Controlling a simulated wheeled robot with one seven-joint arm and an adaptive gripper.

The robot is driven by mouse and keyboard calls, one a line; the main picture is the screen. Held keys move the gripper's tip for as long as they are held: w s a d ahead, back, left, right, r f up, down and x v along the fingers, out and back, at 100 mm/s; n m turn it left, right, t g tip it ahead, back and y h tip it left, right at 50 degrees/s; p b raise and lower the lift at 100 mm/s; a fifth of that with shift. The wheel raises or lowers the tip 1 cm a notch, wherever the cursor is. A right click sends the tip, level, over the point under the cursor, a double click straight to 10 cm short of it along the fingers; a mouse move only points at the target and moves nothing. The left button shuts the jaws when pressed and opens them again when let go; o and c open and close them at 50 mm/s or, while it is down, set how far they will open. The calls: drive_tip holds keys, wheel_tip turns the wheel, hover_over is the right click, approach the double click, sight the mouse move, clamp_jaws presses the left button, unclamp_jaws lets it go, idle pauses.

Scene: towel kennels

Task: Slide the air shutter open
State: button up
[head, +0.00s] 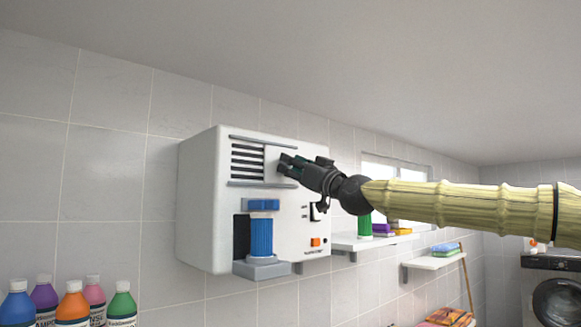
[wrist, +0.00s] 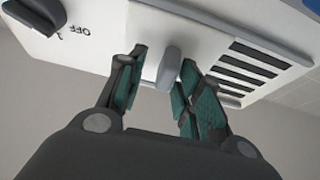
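The air shutter (head: 271,166) is a pale plate between two grey rails on the front of a white wall-mounted unit (head: 200,200). Dark vent slats (head: 248,161) show uncovered to its left. In the wrist view, which is turned over, the shutter plate (wrist: 208,50) carries a grey knob (wrist: 169,66), and the slats (wrist: 245,72) lie to the right. My gripper (head: 284,162) is at the shutter; its fingers (wrist: 164,62) are apart on either side of the knob, with a gap at the left finger. Whether the right finger touches the knob is unclear. The head view hides the knob.
A blue cylinder (head: 261,236) sits in the unit's lower front recess. A switch (head: 314,212) and an orange button (head: 315,242) are below my gripper. A shelf (head: 345,243) with a green cylinder (head: 364,226) is to the right. Several bottles (head: 73,305) stand at lower left.

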drive_tip(key=shift+s+a, duration=0.1)
drive_tip(key=shift+s, duration=0.1)
drive_tip(key=v, duration=1.2)
drive_tip(key=shift+w, duration=0.2)
